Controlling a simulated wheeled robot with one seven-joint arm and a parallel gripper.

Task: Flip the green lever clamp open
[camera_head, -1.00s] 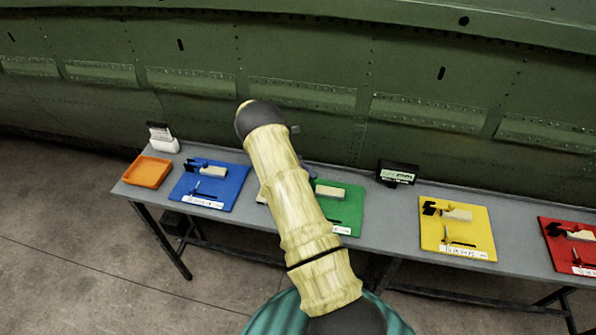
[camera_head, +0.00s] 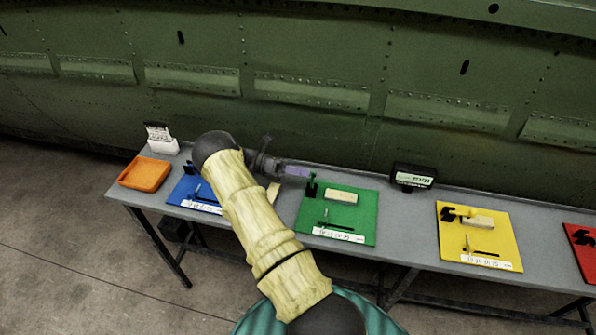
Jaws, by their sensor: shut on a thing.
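The green board (camera_head: 362,228) lies on the bench near the middle of the view. The green lever clamp (camera_head: 312,187) is at its far left corner, a small dark upright shape. A pale wooden block (camera_head: 341,196) lies to its right. My arm reaches up and left, and my gripper (camera_head: 300,172) points right from its wrist to the clamp's upper part. The jaws are shut on the clamp; the contact itself is small and hard to make out. The clamp's exact lever angle is unclear.
A blue board (camera_head: 183,198), partly behind my arm, and an orange tray (camera_head: 145,173) are to the left. A dark display box (camera_head: 413,176), a yellow board (camera_head: 480,240) and a red board (camera_head: 585,250) are to the right. The green fuselage (camera_head: 310,90) rises behind the bench.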

